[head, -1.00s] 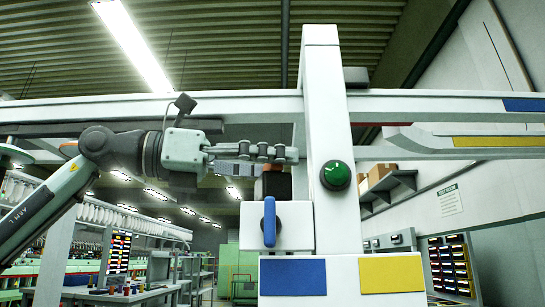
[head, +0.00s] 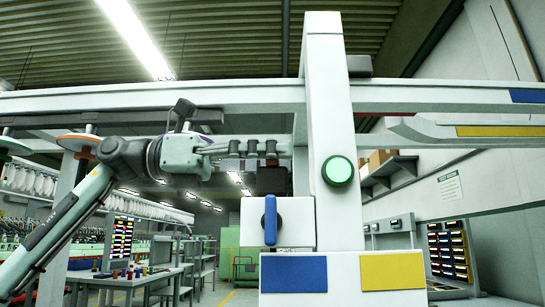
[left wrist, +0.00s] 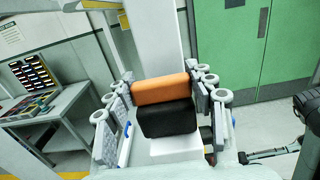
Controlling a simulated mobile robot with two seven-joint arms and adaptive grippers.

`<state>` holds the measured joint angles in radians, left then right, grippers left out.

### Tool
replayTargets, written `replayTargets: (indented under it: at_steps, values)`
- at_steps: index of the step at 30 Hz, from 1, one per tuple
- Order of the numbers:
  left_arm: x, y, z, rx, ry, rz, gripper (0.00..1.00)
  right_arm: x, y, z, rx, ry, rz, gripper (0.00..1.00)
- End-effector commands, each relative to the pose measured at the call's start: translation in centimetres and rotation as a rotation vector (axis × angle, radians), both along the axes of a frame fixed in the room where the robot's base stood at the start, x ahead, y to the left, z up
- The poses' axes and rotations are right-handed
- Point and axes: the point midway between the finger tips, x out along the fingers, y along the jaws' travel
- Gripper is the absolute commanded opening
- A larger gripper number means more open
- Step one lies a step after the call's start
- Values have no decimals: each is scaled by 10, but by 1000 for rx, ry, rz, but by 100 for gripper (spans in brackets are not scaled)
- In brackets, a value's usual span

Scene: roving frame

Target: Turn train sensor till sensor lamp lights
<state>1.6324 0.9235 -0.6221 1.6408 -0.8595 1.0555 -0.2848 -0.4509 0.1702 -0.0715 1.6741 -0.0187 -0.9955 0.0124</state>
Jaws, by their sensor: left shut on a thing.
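The train sensor is a block with an orange part and a black part (head: 271,181), above a white box on the machine post in the head view. In the left wrist view its orange part (left wrist: 160,88) and black part (left wrist: 167,119) sit between my finger pads. My left gripper (head: 268,149) is shut on the sensor, with its fingers on both sides of it. The round sensor lamp (head: 337,171) on the white post glows pale bright green. My right gripper is not in view.
A blue handle (head: 270,220) sticks out from the white box (head: 296,222) just below the sensor. A long grey rail (head: 430,101) crosses behind the white post (head: 328,120). Blue (head: 293,275) and yellow (head: 391,271) panels lie below. A work table (head: 125,283) stands far left.

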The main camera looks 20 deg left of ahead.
Motion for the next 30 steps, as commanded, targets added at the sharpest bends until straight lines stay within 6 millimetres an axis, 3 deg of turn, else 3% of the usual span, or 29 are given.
replayTargets:
  at_steps: [1,6,17,30]
  values:
    - [0,0,1,-1,-1,1,58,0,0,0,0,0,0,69]
    - [0,0,0,-1,-1,1,76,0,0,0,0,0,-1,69]
    - [-1,5,0,-1,0,3,76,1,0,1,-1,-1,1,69]
    - [-23,86,0,-2,1,5,76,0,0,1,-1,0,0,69]
